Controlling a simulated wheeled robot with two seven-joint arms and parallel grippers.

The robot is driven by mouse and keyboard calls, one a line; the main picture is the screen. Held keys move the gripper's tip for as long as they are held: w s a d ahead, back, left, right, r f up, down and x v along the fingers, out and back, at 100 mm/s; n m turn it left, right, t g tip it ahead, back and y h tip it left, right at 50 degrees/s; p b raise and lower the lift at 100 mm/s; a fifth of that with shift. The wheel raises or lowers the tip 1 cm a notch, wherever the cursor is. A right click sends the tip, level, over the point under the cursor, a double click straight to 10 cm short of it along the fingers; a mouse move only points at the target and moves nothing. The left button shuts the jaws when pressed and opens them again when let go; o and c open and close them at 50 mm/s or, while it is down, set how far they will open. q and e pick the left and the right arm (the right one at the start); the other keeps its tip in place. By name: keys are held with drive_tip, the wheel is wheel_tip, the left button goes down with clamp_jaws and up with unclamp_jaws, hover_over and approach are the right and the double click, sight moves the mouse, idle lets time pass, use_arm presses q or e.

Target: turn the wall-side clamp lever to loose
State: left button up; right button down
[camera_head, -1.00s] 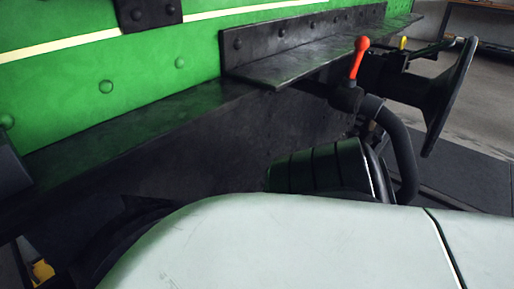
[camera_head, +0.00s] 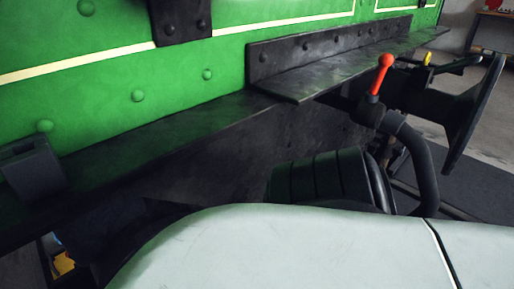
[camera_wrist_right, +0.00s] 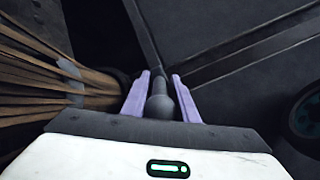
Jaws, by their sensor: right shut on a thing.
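In the right wrist view, my right gripper (camera_wrist_right: 161,75) has its two purple fingers on either side of a dark grey lever (camera_wrist_right: 160,106) with a rounded end. The gripper is shut on this lever. Its far end merges with dark surfaces, so I cannot tell its full length or whether it is the wall-side one. In the head view neither gripper shows; a large pale part of my own arm covers the lower middle.
Brown broom-like bristles (camera_wrist_right: 50,75) lie close left of the right gripper. In the head view, a red-handled lever (camera_head: 383,70) and a yellow knob (camera_head: 428,58) stand by a black buffer (camera_head: 470,115). A black ledge (camera_head: 130,150) runs along the green tram side (camera_head: 120,65).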

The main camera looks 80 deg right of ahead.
drive_tip(key=c, duration=1.7)
unclamp_jaws()
drive_tip(key=shift+o, duration=0.2)
